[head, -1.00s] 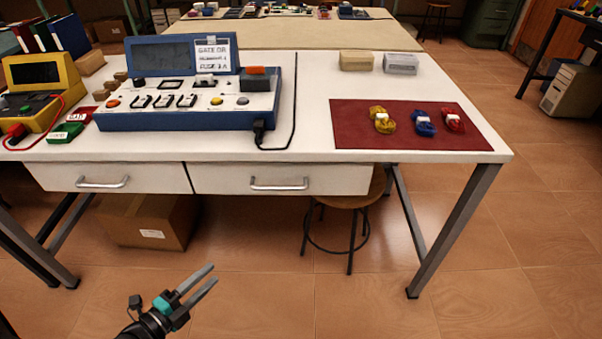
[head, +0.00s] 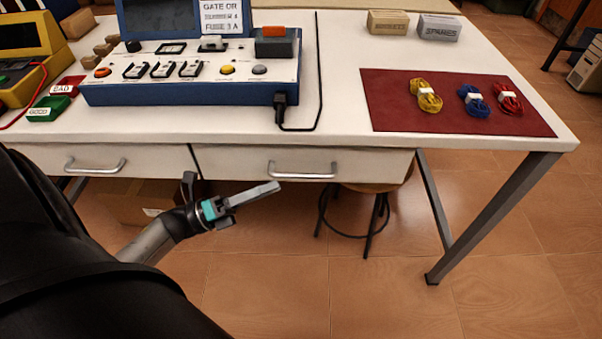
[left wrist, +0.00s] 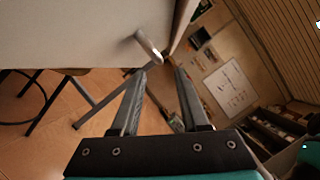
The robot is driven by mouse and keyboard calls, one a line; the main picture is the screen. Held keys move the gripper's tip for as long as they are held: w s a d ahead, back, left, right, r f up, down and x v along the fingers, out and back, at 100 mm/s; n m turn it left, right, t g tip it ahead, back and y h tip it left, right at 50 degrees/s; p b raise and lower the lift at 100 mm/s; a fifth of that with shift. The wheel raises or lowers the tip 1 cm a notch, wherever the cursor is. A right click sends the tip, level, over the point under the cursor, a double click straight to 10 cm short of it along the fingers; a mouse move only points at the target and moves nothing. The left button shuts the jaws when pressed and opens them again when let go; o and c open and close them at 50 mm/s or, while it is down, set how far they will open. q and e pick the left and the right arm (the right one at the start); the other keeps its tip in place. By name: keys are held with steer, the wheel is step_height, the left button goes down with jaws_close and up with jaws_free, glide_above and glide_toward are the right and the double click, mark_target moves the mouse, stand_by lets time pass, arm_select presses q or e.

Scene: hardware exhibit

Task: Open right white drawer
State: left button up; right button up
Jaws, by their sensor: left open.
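The right white drawer (head: 235,163) is under the table's front edge and looks shut. Its horizontal silver handle (head: 300,172) shows in the head view. My left gripper (head: 252,193) is in front of and a little below this drawer, left of the handle, apart from it. In the left wrist view my left gripper (left wrist: 160,75) is open with nothing between its fingers. A pale drawer front (left wrist: 75,30) with a metal handle (left wrist: 148,45) lies just beyond the fingertips there. My right gripper is not in view.
The left white drawer (head: 50,160) with its own handle is alongside. On the white table (head: 340,60) are a blue test panel (head: 190,93), a red mat (head: 450,115) with cable bundles and small boxes. A stool (head: 372,187) and a cardboard box (head: 135,203) stand underneath.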

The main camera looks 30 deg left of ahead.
mark_target(300, 174)
arm_select(q)
steer(key=x, duration=0.7)
steer(key=shift+w+d+r, duration=0.1)
steer(key=shift+w+d, duration=0.05)
steer(key=shift+w, duration=0.1)
steer(key=shift+c, duration=0.3)
jaws_close()
stand_by(0.8)
